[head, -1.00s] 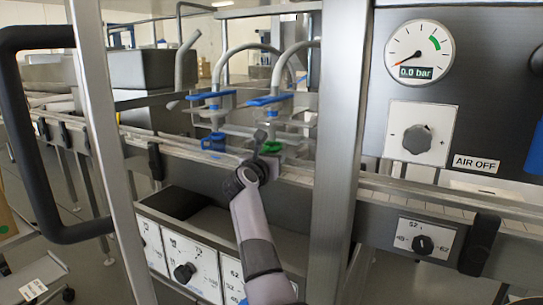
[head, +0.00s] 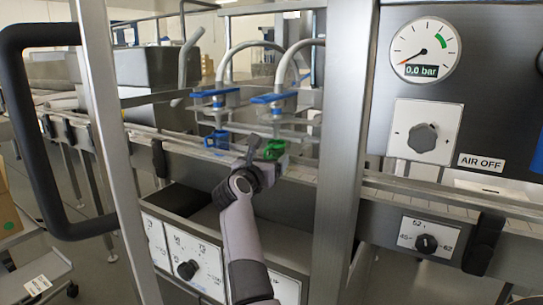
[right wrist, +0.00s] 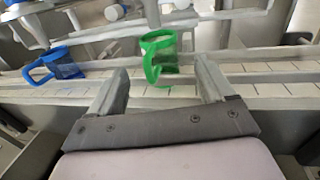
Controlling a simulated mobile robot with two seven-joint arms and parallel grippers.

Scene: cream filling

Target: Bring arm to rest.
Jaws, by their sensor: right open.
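My right gripper (head: 254,150) reaches up from the bottom of the head view to the front of the conveyor. In the right wrist view its two fingers (right wrist: 160,88) are spread apart with nothing held between them. A green mug (head: 274,149) stands on the conveyor just beyond the fingers; it also shows in the right wrist view (right wrist: 166,56), with its handle towards the gripper. A blue mug (head: 217,139) stands to its left on the belt and shows in the right wrist view too (right wrist: 60,66). My left gripper is not in view.
Filling nozzles with blue parts (head: 272,99) hang above the mugs. A steel post (head: 340,150) stands close right of my arm, and another post (head: 112,150) with a black handle (head: 40,130) is at left. A gauge (head: 425,50) reads 0.0 bar beside an AIR OFF label (head: 481,163).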

